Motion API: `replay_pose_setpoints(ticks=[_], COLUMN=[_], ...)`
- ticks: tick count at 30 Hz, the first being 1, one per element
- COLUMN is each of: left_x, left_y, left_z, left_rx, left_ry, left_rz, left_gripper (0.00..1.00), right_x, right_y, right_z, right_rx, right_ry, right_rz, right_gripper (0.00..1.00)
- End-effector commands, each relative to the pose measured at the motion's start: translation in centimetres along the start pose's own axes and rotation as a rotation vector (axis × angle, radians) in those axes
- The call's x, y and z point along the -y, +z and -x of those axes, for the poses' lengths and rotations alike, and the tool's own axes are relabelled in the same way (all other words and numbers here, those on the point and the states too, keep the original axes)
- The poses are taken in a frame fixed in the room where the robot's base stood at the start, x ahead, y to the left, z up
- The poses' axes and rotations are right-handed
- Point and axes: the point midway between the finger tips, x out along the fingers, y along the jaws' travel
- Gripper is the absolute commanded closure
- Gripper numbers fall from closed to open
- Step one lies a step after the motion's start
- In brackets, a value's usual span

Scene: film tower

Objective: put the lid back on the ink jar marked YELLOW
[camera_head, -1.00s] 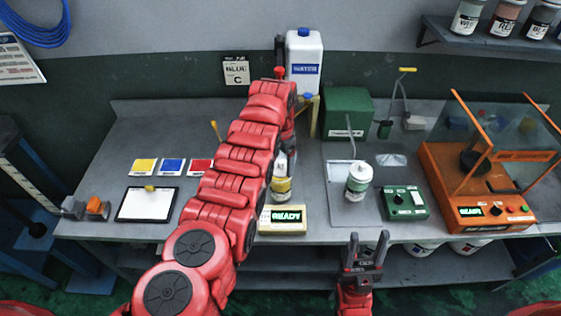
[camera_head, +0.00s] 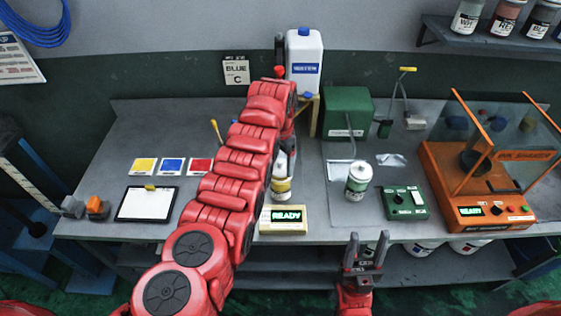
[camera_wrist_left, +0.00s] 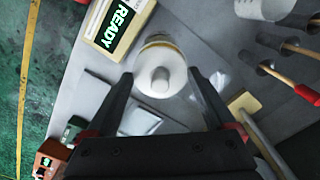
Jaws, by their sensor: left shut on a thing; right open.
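The yellow-banded jar (camera_head: 281,187) stands upright behind the small READY box (camera_head: 284,219), partly hidden by my left arm. A white lid with a knob sits at its top; it also shows in the left wrist view as a white lid (camera_wrist_left: 160,82) over a yellowish rim. My left gripper (camera_wrist_left: 160,77) points down with its fingers on either side of this lid, shut on it. I cannot tell whether the lid rests on the jar or hangs just above it. My right gripper (camera_head: 365,250) is open and empty in front of the bench's front edge.
A second white-topped jar (camera_head: 357,182) stands to the right, near a green control box (camera_head: 405,203). An orange machine (camera_head: 490,185) fills the right end. A white jug (camera_head: 304,62) and green box (camera_head: 347,113) stand behind. A clipboard (camera_head: 146,205) and colour cards lie left.

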Motion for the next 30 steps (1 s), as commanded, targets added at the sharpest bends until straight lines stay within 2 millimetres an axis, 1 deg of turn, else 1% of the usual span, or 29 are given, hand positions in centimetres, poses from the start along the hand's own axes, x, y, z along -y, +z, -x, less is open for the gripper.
replay_pose_setpoints(ticks=[8,19,30], left_x=[0.03,0.1,0.09], left_y=[0.0,0.0,-0.01], left_z=[-0.01,-0.3,-0.23], left_rx=[-0.001,0.0,0.0], left_ry=[0.0,0.0,0.0], left_rz=[0.0,0.001,0.0], left_gripper=[0.67,0.67,0.67], right_x=[0.0,0.04,0.04], right_y=[0.01,0.13,0.12], right_z=[0.07,0.78,0.75], right_rx=[0.0,0.0,0.0], right_ry=[0.0,0.0,0.0], right_rz=[0.0,0.0,0.0], right_gripper=[0.47,0.47,0.47])
